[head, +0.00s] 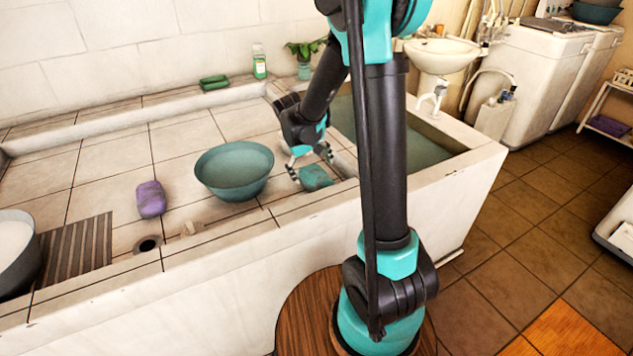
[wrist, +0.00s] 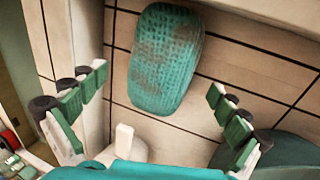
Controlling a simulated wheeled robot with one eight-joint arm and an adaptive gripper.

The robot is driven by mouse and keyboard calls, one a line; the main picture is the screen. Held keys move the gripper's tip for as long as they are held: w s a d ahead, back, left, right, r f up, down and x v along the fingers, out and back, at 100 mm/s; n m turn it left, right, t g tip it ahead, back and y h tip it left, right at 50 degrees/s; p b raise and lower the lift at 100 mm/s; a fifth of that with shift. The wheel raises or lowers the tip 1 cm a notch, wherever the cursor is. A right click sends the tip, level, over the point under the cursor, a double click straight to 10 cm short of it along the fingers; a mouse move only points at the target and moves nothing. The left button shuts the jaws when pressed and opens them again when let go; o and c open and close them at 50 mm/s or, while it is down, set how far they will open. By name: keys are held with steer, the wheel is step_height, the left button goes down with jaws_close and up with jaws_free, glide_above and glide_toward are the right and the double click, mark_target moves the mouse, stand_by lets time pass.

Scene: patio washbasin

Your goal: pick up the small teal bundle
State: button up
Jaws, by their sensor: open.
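The small teal bundle (head: 315,177) lies on the tiled washbasin top, right of the teal bowl and near the raised front ledge. In the wrist view the bundle (wrist: 166,58) is a rounded oblong with a waffle texture and brownish stains. My gripper (head: 309,160) is just above it, pointing down. In the wrist view my gripper's fingers (wrist: 160,112) are spread wide on either side, with the bundle lying ahead of the gap between them. Nothing is held, and no contact shows.
The teal bowl (head: 234,172) stands left of the bundle. A purple bundle (head: 150,199) lies farther left, near a drain hole (head: 147,244). A water-filled basin (head: 420,150) is to the right. A green bottle (head: 259,62) and green soap dish (head: 214,83) stand at the back. Tiles between are clear.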

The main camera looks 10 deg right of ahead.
mark_target(315, 176)
steer(key=shift+a+x, duration=0.1)
steer(key=shift+x, duration=0.85)
steer(key=shift+a+x, duration=0.15)
steer(key=shift+x, duration=0.8)
steer(key=shift+w+f, duration=0.1)
steer(key=c, duration=1.3)
steer(key=shift+d, duration=0.1)
